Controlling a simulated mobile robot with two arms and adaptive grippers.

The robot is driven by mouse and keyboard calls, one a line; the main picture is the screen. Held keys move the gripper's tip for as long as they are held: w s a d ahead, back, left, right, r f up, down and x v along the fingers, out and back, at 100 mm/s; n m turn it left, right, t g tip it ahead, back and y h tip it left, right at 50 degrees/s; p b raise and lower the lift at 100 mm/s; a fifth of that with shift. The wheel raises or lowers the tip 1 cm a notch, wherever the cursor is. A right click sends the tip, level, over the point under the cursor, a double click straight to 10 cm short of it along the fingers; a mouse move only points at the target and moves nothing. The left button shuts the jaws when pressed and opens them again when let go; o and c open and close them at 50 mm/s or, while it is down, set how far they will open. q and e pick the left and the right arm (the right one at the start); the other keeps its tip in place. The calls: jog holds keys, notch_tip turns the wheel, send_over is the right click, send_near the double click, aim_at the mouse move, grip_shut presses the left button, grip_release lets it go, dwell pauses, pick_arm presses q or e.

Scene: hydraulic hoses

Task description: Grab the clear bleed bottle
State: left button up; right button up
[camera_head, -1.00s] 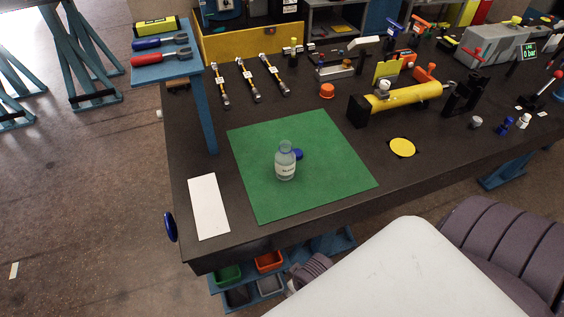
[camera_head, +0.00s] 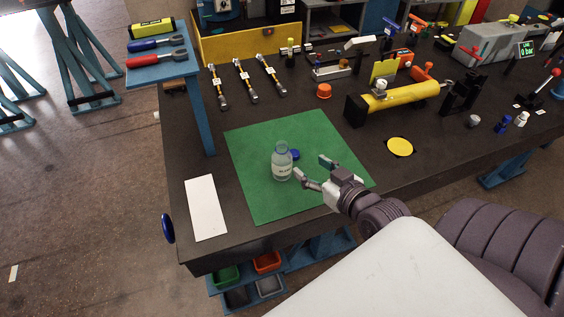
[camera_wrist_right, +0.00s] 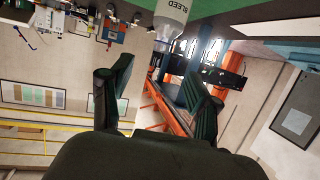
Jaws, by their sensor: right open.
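The clear bleed bottle (camera_head: 282,163) stands upright on the green mat (camera_head: 258,205), with a white label on its front. A blue cap (camera_head: 295,154) lies just behind it to the right. My right gripper (camera_head: 311,166) is over the mat to the right of the bottle. Its fingers are apart, empty and point toward the bottle without holding it. In the right wrist view the bottle (camera_wrist_right: 172,10) shows upside down at the top edge, beyond the open fingers of the right gripper (camera_wrist_right: 155,88). My left gripper is not in view.
A white sheet (camera_head: 206,207) lies left of the mat on the dark bench. Several hoses (camera_head: 245,81) lie behind it, with an orange cap (camera_head: 324,91) and a yellow cylinder (camera_head: 402,97) to the right. A blue tool shelf (camera_head: 162,66) rises at the left.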

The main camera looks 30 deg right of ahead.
aim_at(285, 151)
jog(key=p+x, duration=0.1)
jog(key=x, duration=0.7)
jog(key=shift+w, duration=0.15)
jog(key=shift+w+f+p, duration=0.15)
jog(key=shift+w+p, duration=0.3)
jog(key=shift+w, duration=0.05)
jog(key=x, duration=0.2)
jog(key=p+x, duration=0.1)
jog(key=x, duration=0.1)
jog(key=shift+a+f, duration=0.25)
jog(key=shift+c, duration=0.5)
grip_shut()
